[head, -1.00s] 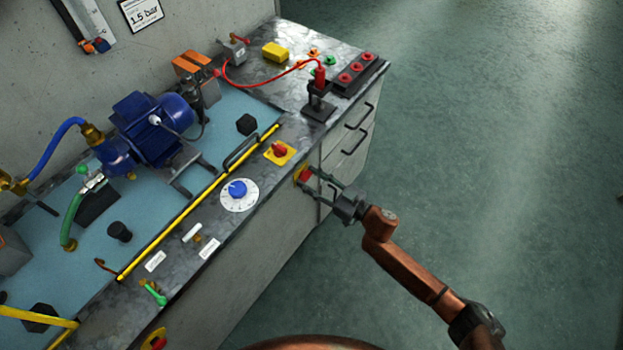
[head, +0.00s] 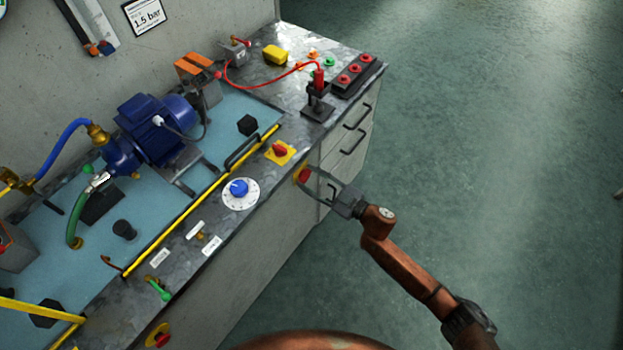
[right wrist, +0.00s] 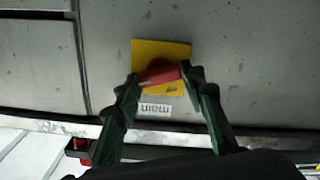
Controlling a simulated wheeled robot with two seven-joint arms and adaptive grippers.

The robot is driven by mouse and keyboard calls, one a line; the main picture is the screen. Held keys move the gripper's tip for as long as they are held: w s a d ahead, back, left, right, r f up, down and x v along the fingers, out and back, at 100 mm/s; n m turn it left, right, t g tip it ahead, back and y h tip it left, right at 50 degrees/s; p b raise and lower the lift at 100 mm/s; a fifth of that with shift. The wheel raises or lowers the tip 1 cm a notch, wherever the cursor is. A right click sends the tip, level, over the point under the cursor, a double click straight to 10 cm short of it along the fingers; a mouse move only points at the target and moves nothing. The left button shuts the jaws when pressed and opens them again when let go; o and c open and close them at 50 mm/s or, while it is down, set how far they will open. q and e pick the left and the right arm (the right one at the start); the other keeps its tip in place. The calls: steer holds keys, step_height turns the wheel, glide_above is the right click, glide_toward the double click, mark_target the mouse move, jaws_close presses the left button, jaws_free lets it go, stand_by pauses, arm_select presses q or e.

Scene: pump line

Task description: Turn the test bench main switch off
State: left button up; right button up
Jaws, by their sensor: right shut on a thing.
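The red switch handle (head: 303,174) is on the front face of the bench, below the edge of the top. In the right wrist view the red handle (right wrist: 160,74) lies across a yellow plate (right wrist: 160,50), nearly level in the picture and slightly tilted. A small white label (right wrist: 156,108) is beside the plate, its print too small to read surely. My right gripper (head: 309,178) reaches the handle from the front. In the wrist view its two green-black fingers (right wrist: 160,75) are shut on the handle's ends. My left gripper is not in view.
A similar red knob on a yellow plate (head: 279,152) sits on the bench top just above, near a blue dial (head: 238,188). A red button on yellow (head: 158,337) is at the lower left front. Drawers (head: 348,140) are beyond.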

steer(key=n, duration=0.3)
steer(key=shift+s+a, duration=0.15)
steer(key=n, duration=0.2)
steer(key=shift+f+n, duration=0.15)
steer(key=shift+n, duration=1.05)
steer(key=n, duration=0.2)
steer(key=shift+s+f+n, duration=0.1)
steer(key=shift+n, duration=0.2)
steer(key=n, duration=0.3)
steer(key=shift+a+n+b, duration=0.1)
steer(key=shift+n+b, duration=0.2)
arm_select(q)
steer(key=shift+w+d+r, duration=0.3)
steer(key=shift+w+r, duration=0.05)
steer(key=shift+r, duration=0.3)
